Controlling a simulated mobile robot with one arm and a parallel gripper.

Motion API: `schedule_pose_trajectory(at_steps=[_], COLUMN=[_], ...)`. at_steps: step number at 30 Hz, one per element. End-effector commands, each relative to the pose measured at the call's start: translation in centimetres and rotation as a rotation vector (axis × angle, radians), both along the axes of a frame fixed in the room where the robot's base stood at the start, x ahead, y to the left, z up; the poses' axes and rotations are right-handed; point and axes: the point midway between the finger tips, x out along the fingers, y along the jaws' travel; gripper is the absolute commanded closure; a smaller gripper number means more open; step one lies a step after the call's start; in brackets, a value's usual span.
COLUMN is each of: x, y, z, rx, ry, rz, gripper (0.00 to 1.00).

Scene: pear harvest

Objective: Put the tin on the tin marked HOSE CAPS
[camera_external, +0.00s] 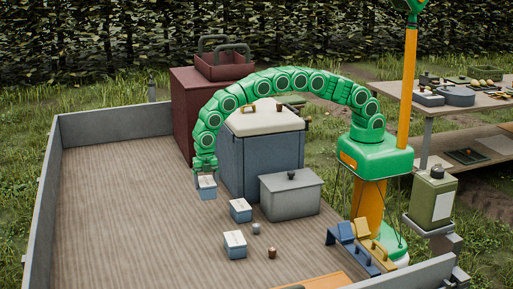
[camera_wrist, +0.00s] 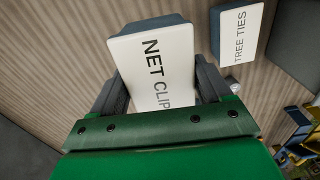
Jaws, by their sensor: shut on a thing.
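My gripper (camera_external: 205,175) is shut on a blue-grey tin (camera_external: 207,189) with a white lid. In the wrist view the lid of this tin (camera_wrist: 153,52) reads "NET CLIP", the rest hidden, and my gripper's fingers (camera_wrist: 161,88) are on either side of it. I cannot tell whether it is clear of the floor. A second white-lidded tin (camera_wrist: 238,33) in the wrist view reads "TREE TIES". In the outside view two more such tins stand on the floor, one right of the held tin (camera_external: 240,210) and one nearer (camera_external: 235,244); their labels are too small to read. No HOSE CAPS label is legible.
A grey lidded box (camera_external: 290,196) and a larger blue-grey chest (camera_external: 262,160) stand right of my gripper, with a dark red cabinet (camera_external: 187,110) behind. Small grey and brown objects (camera_external: 272,253) lie beside the nearer tin. The wooden floor (camera_external: 115,200) at left is clear.

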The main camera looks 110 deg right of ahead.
Motion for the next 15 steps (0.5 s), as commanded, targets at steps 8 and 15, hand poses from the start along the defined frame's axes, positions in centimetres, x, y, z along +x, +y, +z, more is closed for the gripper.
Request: schedule_pose_trajectory(at_steps=[8, 15], x=[-4.0, -8.1], y=[8.0, 13.8], z=[2.7, 4.8], rx=[0.004, 0.003], ry=[0.002, -0.002], rz=[0.022, 0.036], gripper=[0.62, 0.62])
